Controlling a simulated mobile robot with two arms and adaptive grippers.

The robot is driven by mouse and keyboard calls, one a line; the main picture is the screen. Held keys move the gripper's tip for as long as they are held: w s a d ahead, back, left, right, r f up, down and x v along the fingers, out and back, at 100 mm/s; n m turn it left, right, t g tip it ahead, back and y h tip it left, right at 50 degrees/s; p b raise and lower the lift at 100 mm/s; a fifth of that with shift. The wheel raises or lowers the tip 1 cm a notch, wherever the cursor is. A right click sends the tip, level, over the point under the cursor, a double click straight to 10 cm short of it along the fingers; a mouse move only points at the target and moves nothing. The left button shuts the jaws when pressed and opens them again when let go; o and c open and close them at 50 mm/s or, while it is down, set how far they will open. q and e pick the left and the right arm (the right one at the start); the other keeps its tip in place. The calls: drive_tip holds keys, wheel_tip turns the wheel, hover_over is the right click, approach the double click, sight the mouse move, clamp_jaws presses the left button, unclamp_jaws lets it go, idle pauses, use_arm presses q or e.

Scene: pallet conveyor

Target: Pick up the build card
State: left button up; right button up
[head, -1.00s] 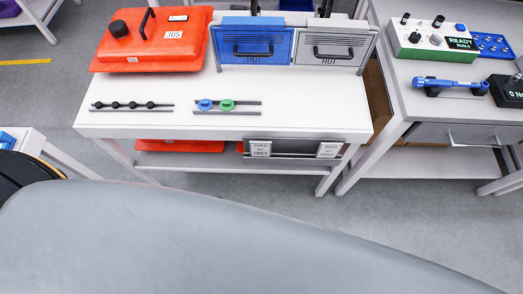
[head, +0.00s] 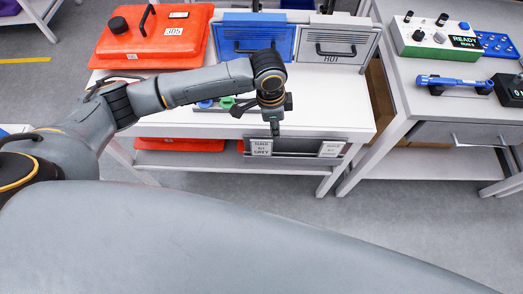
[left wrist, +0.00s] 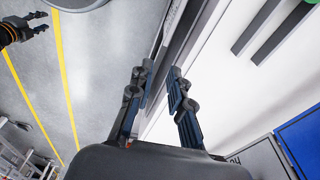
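A white card (head: 261,147) with small text, which seems to start with BUILD, stands upright at the left of the dark front panel of the white bench. A second white card (head: 331,149) is at the panel's right end; its text is too small to read. My left gripper (head: 275,130) points down above the bench's front edge, just right of and above the first card, apart from it. In the left wrist view the left gripper's (left wrist: 157,72) fingers are apart with nothing between them. My right gripper (left wrist: 40,22) shows small at the top left there, its fingers apart.
The white bench (head: 350,112) carries an orange case (head: 150,48), a blue drawer front (head: 236,38) and a grey one (head: 330,47). Blue and green parts lie partly hidden behind my left arm. A second bench (head: 395,100) with devices stands at right.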

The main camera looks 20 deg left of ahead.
sight(261, 145)
use_arm(q)
drive_tip(key=shift+m+g+y, duration=0.3)
drive_tip(key=shift+m+y, duration=0.1)
drive_tip(key=shift+y, duration=0.2)
drive_tip(key=a+f, duration=0.1)
drive_tip(key=f, duration=0.1)
drive_tip(key=a+f, duration=0.1)
drive_tip(key=f, duration=0.1)
drive_tip(key=a+f, duration=0.1)
drive_tip(key=f, duration=0.1)
drive_tip(key=shift+a+f, duration=0.1)
drive_tip(key=shift+s+a+f+p, duration=0.1)
drive_tip(key=shift+s+f+p, duration=0.05)
drive_tip(key=shift+f+p, duration=0.3)
drive_tip(key=f, duration=0.4)
drive_tip(key=shift+s+a+f, duration=0.15)
drive_tip(key=shift+a+f, duration=0.05)
drive_tip(key=shift+f, duration=0.1)
drive_tip(key=shift+c, duration=0.2)
clamp_jaws()
